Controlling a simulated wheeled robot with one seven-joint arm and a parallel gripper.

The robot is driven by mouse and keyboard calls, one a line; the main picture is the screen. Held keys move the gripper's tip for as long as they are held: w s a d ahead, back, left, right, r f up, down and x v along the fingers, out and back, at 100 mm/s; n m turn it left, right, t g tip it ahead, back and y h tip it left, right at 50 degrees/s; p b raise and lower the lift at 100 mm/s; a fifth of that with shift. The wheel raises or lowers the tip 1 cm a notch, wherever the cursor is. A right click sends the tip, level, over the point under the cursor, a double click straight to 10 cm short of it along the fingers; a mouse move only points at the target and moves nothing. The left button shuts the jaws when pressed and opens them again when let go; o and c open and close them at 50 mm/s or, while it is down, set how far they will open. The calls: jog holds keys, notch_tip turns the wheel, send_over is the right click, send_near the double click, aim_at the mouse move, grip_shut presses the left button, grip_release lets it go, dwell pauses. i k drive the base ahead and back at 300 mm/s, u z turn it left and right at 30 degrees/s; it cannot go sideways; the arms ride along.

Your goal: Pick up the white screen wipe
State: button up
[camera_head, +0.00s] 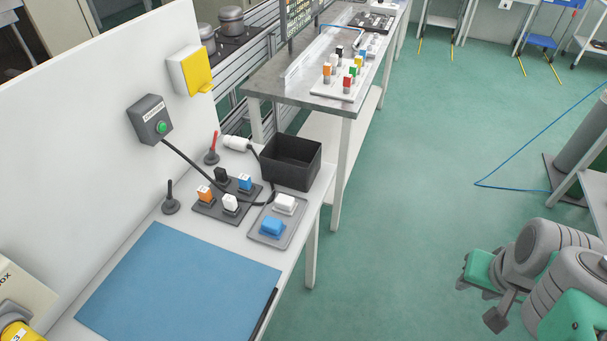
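A white block-like item (285,203), which looks like the white screen wipe, lies on a small grey tray (291,237) near the right edge of the white table. A similar blue item (272,226) lies in front of it on the same tray. My grey and green arm links show at the lower right, over the floor and well apart from the tray. No gripper fingers can be made out there.
A black open bin (290,162) stands just behind the tray. A dark holder (212,211) with orange, black, blue and white pieces is to its left. A blue mat (178,285) covers the front. A cable runs from a green-button box (151,119).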

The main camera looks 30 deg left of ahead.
aim_at(286, 205)
jog(key=z, duration=0.05)
jog(key=i, duration=1.1)
jog(key=u, duration=4.75)
